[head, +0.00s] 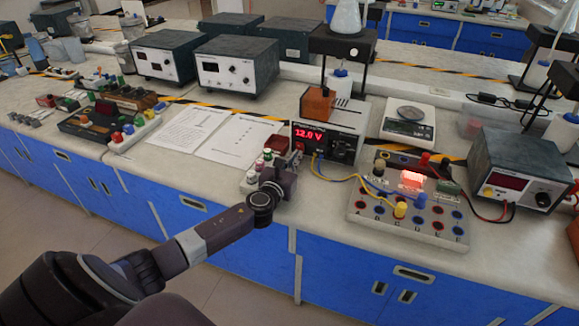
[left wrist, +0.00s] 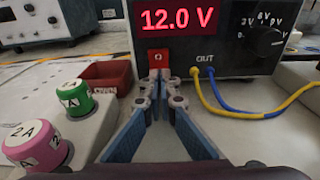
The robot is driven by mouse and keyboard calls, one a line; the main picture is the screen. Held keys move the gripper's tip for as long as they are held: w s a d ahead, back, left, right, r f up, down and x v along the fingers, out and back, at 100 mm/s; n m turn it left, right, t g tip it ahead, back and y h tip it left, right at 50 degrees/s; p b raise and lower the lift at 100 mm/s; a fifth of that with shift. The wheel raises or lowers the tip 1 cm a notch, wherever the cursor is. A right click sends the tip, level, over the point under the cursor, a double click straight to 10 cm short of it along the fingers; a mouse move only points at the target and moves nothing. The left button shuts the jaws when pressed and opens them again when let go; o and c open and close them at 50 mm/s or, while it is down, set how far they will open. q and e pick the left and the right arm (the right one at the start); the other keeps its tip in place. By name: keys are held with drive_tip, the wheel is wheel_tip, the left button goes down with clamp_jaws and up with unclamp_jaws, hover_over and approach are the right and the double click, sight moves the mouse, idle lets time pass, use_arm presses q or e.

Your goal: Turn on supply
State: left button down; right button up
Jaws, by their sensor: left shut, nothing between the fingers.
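The power supply (head: 345,125) stands near the middle of the bench, its red display lit and reading 12.0 V. In the left wrist view its display (left wrist: 178,18) is lit too. A red switch (left wrist: 158,57) sits on its front below the display. My left gripper (head: 290,163) is in front of the supply, shut and empty. In the left wrist view its fingertips (left wrist: 159,78) are just below the switch; I cannot tell whether they touch it. A yellow wire (left wrist: 255,114) and a blue wire run from the OUT sockets. My right gripper is not in view.
A circuit board (head: 408,218) with a glowing red lamp (head: 411,180) stands right of the supply. A second supply (head: 520,165) is at far right. Pink (left wrist: 35,146) and green (left wrist: 75,98) caps and a red tray (left wrist: 108,76) are left of the fingers. Papers (head: 235,140) lie further left.

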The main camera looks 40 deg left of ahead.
use_arm(q)
drive_tip(key=v, duration=1.1)
drive_tip(key=shift+s, duration=0.25)
